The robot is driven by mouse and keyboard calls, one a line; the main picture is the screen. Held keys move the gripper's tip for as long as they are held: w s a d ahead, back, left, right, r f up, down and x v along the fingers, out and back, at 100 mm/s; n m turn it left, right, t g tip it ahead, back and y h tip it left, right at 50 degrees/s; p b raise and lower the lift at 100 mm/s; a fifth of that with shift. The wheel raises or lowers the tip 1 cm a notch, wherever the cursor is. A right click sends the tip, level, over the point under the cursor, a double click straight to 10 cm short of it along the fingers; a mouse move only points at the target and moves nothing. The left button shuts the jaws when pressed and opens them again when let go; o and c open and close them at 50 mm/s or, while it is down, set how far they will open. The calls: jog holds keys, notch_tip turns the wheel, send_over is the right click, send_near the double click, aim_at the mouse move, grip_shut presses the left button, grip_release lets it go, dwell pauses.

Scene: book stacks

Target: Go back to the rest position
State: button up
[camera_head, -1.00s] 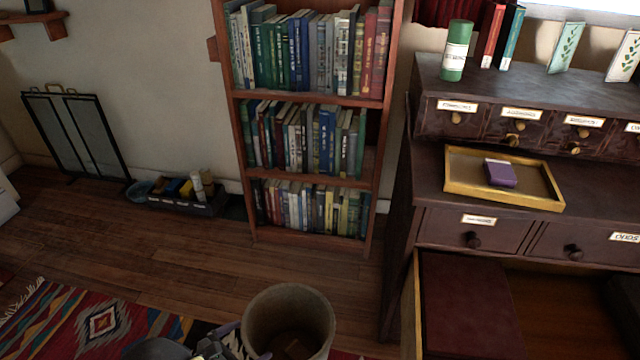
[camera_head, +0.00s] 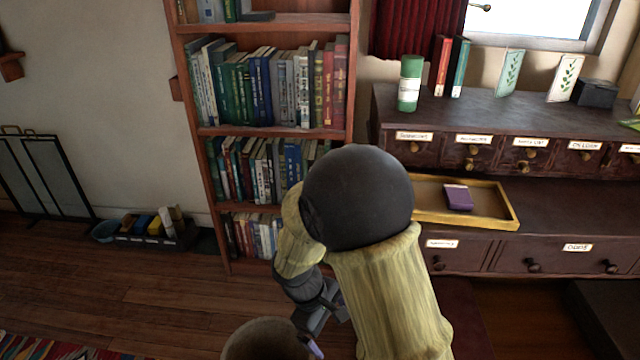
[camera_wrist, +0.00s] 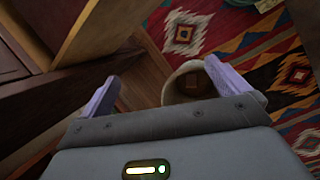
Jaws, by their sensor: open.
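My gripper shows in the wrist view (camera_wrist: 170,85) with its two pale purple fingers spread apart and nothing between them. In the head view my arm bends down in front of the bookcase, and my gripper (camera_head: 318,335) is low and partly hidden behind my arm. It is near the rim of a round bin (camera_head: 262,342). In the wrist view the bin (camera_wrist: 175,90) lies beyond the fingers, with something brown inside it.
A bookcase (camera_head: 185,95) stands behind my arm. Wooden floor (camera_head: 120,290) is clear at the left; a patterned rug (camera_wrist: 235,35) lies near the bin.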

jog(key=s+d+r+m+t+y+p, duration=0.1)
jog(key=s+d+r+m+t+y, duration=0.15)
jog(key=d+r+m, duration=0.4)
jog(key=s+d+r+m+t+y+p, duration=0.1)
jog(key=s+d+r+m+y+p, duration=0.15)
jog(key=d+r+m, duration=0.35)
notch_tip(320, 180, up, 37)
jog(key=h+p, duration=0.1)
jog(key=p, duration=3.5)
jog(key=shift+s+d+f+n+g+p, duration=0.15)
jog(key=shift+s+d+n+g+p, duration=0.05)
jog(key=shift+d+n+g+p, duration=0.2)
